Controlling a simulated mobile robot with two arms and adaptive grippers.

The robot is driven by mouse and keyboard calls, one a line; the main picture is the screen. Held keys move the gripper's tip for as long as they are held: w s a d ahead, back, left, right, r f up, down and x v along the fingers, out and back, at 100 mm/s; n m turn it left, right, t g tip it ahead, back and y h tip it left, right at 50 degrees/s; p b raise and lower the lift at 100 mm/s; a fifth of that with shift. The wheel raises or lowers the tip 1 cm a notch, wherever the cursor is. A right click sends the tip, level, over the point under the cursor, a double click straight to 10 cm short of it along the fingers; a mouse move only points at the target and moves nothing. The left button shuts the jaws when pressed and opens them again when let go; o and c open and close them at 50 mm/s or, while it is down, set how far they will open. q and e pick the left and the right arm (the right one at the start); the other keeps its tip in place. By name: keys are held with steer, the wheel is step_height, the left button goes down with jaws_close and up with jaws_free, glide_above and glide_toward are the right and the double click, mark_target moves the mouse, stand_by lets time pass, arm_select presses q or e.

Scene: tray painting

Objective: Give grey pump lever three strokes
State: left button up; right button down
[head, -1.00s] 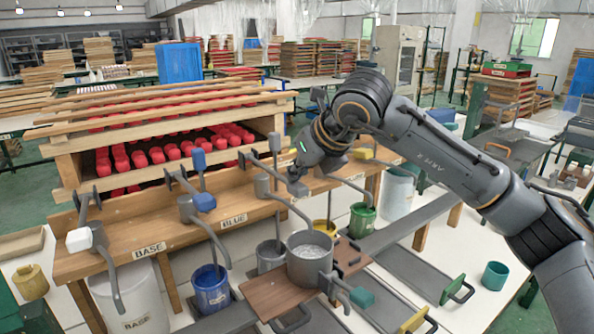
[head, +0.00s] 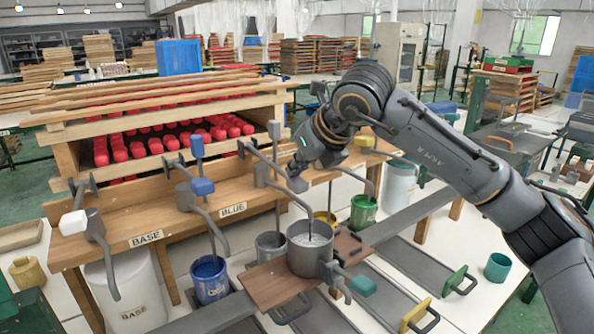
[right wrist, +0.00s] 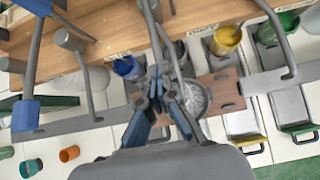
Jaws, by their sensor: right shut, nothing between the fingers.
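The grey pump (head: 262,174) stands on the wooden bench right of the BLUE label. Its curved spout ends over a grey metal pot (head: 322,262), which also shows in the right wrist view (right wrist: 203,99). A thin dark line runs from the spout into the pot, probably paint. A grey block (head: 298,185), seemingly the lever's grip, is just under my right gripper (head: 302,170). The gripper is shut and empty; its fingers also show in the right wrist view (right wrist: 162,88). I cannot tell whether they touch the lever. My left gripper is not in view.
The blue-handled pump (head: 187,196) and white-handled pump (head: 94,224) stand to the left. Blue (head: 209,282), yellow (head: 325,218) and green (head: 363,214) buckets stand by the bench. The pot rests on a brown board (head: 270,285). A rack of red items is behind.

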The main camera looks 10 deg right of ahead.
mark_target(297, 180)
step_height(297, 180, up, 8)
steer(key=p, duration=0.4)
stand_by(0.6)
step_height(297, 180, down, 9)
steer(key=b, duration=0.7)
steer(key=shift+f+b, duration=0.15)
steer(key=shift+b, duration=0.25)
steer(key=shift+f+b, duration=0.8)
steer(key=shift+f, duration=0.1)
steer(key=shift+r+p, duration=0.4)
steer(key=shift+r, duration=0.05)
step_height(297, 180, up, 4)
steer(key=p, duration=0.2)
steer(key=shift+p, duration=0.3)
step_height(297, 180, up, 6)
steer(key=p, duration=0.4)
steer(key=shift+r, duration=0.15)
